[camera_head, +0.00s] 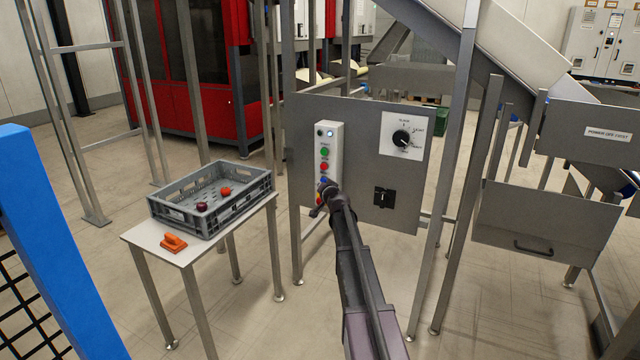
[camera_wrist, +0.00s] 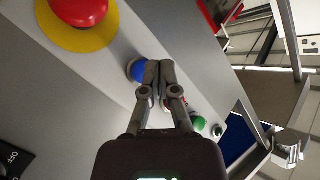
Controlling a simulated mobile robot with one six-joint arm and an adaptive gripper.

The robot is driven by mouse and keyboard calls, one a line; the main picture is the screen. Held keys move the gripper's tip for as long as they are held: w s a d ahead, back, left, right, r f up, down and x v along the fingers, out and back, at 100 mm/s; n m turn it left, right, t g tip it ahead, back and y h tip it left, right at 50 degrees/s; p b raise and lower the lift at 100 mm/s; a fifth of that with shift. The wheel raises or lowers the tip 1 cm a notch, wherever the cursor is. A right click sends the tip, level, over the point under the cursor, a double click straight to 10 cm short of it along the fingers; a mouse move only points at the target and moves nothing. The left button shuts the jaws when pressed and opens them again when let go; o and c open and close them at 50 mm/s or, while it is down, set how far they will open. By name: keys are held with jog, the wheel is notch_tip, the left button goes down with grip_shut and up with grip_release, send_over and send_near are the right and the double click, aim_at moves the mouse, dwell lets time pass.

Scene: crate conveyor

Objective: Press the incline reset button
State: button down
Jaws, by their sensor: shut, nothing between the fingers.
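A pale control box (camera_head: 336,142) is mounted on a grey panel. It carries a blue button (camera_head: 323,180), a red button (camera_head: 324,166) and a green button (camera_head: 324,152), with a small lamp at the top. Its labels are too small to read. My gripper (camera_head: 326,190) is shut and empty at the lower part of the box. In the wrist view the closed fingertips (camera_wrist: 160,66) overlap the right side of the blue button (camera_wrist: 136,70). I cannot tell whether they touch it.
A large red mushroom button on a yellow ring (camera_wrist: 78,35) is close by in the wrist view. A rotary knob (camera_head: 401,138) and a black switch (camera_head: 384,197) are right of the box. A grey crate (camera_head: 180,215) stands on a small table to the left.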

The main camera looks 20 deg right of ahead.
jog(key=shift+w+d, duration=0.65)
jog(key=shift+d, duration=0.1)
dwell(1.6)
jog(key=shift+s+a, duration=0.55)
jog(key=shift+a, duration=0.2)
jog(key=shift+s, duration=0.1)
dwell(0.5)
jog(key=s+a, duration=0.1)
jog(key=a, duration=0.1)
jog(key=s+a, duration=0.2)
dwell(0.5)
dwell(0.6)
